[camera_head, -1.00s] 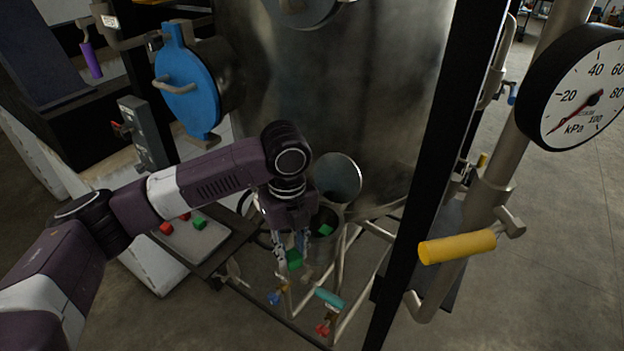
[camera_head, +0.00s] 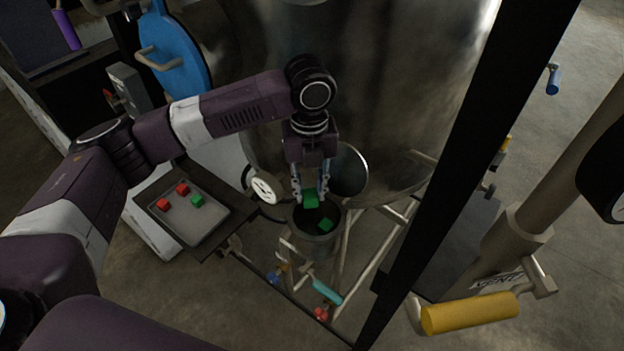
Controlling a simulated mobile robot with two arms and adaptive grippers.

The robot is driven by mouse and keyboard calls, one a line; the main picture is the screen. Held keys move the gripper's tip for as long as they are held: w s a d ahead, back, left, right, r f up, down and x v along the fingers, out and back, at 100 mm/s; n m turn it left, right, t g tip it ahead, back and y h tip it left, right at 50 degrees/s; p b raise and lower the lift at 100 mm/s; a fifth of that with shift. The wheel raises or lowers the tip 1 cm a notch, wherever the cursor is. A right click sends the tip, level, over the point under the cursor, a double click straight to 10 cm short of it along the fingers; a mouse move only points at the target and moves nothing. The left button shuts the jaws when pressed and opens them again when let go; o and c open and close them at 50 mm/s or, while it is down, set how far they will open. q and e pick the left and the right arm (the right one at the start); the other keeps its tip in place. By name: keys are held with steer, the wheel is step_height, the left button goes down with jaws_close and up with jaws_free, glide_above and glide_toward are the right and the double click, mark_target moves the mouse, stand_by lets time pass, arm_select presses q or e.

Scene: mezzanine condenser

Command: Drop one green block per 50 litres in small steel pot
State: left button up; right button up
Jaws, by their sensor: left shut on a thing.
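My left gripper (camera_head: 311,196) points down over the small steel pot (camera_head: 314,246) and is shut on a green block (camera_head: 310,200). That block is at or just above the pot's mouth. Another green block (camera_head: 326,224) lies inside the pot. A third green block (camera_head: 197,201) sits on a grey tray (camera_head: 190,233) at the left, with two red blocks (camera_head: 163,204). A round white dial (camera_head: 264,187) shows just left of the gripper; its reading is too small to tell. My right gripper is not in view.
A large steel tank (camera_head: 390,80) rises behind the pot. Small valves with blue, teal (camera_head: 327,292) and red handles sit below the pot. A round steel lid (camera_head: 349,171) stands beside the gripper.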

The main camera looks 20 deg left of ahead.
mark_target(310, 192)
arm_select(q)
step_height(310, 192, down, 4)
steer(key=shift+w+r+b, duration=0.1)
steer(key=shift+b, duration=1.15)
steer(key=shift+w+f+b, duration=0.2)
steer(key=shift+f+b, duration=0.3)
steer(key=shift+b, duration=0.1)
steer(key=shift+s, duration=0.1)
steer(key=shift+r, duration=0.1)
steer(key=o, duration=1.2)
steer(key=shift+c, duration=0.2)
steer(key=shift+r, duration=0.15)
step_height(310, 192, up, 12)
steer(key=shift+f, duration=0.15)
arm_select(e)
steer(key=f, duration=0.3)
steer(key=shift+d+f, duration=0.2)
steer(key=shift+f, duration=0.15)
arm_select(q)
steer(key=shift+s, duration=0.1)
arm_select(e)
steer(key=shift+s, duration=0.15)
